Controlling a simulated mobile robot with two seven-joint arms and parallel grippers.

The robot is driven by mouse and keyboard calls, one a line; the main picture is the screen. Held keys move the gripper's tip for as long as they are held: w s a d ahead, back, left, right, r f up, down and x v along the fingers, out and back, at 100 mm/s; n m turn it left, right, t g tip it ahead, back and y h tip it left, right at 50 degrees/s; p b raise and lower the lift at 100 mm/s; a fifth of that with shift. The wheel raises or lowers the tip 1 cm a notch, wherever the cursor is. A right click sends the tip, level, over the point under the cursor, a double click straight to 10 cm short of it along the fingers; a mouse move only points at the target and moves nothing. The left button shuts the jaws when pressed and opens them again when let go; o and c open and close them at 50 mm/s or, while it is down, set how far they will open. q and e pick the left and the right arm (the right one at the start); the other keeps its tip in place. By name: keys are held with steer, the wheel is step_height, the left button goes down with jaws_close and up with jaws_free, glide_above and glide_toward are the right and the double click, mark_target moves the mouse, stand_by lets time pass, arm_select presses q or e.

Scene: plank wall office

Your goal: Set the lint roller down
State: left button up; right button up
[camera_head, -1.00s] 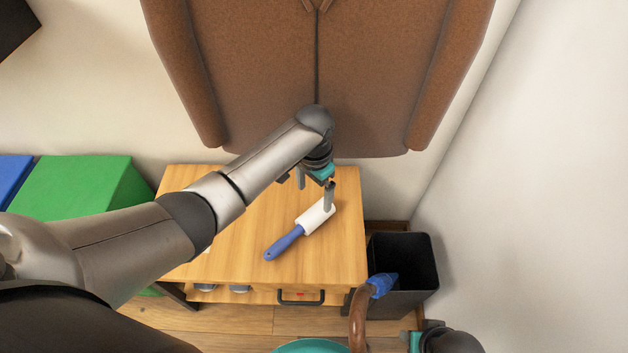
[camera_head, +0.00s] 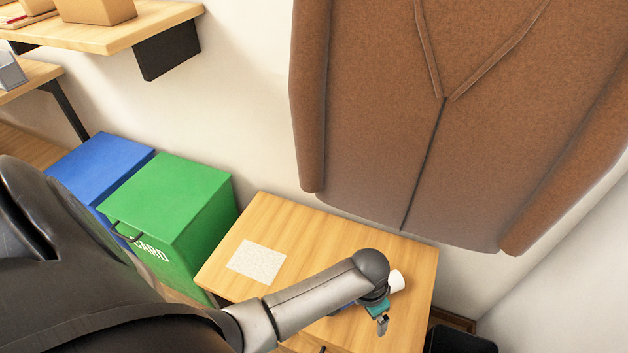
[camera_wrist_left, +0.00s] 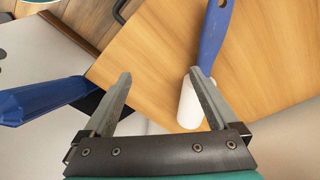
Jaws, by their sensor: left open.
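The lint roller lies on the wooden cabinet top (camera_head: 340,238). In the head view its white roll (camera_head: 397,281) shows beside my left wrist, and my arm hides most of its handle. In the left wrist view the blue handle (camera_wrist_left: 214,35) runs to the top edge and the white roll (camera_wrist_left: 186,108) shows partly behind one finger. My left gripper (camera_head: 382,325) is open; its fingers (camera_wrist_left: 160,76) are apart with bare wood between the tips. The roller is at the right finger, and I cannot tell whether they touch. My right gripper is out of view.
A pale speckled square (camera_head: 256,262) lies on the cabinet top's left part. A green box (camera_head: 170,195) and a blue box (camera_head: 100,165) stand left. A brown coat (camera_head: 455,120) hangs above. A black bin (camera_head: 462,341) stands right. A blue object (camera_wrist_left: 40,100) shows in the wrist view.

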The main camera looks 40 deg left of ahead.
arm_select(q)
steer(key=shift+n+t, duration=0.4)
steer(key=shift+n, duration=0.3)
steer(key=s+f, duration=0.1)
steer(key=s, duration=0.1)
steer(key=s+a+f, duration=0.1)
steer(key=s, duration=0.2)
steer(key=s+f, duration=0.1)
steer(key=s, duration=0.2)
steer(key=shift+a+f, duration=0.2)
steer(key=shift+a, duration=0.15)
steer(key=s+a+y, duration=0.1)
steer(key=s+a, duration=0.2)
steer(key=s, duration=0.3)
steer(key=shift+f+n+t, duration=0.3)
steer(key=shift+f+n, duration=0.1)
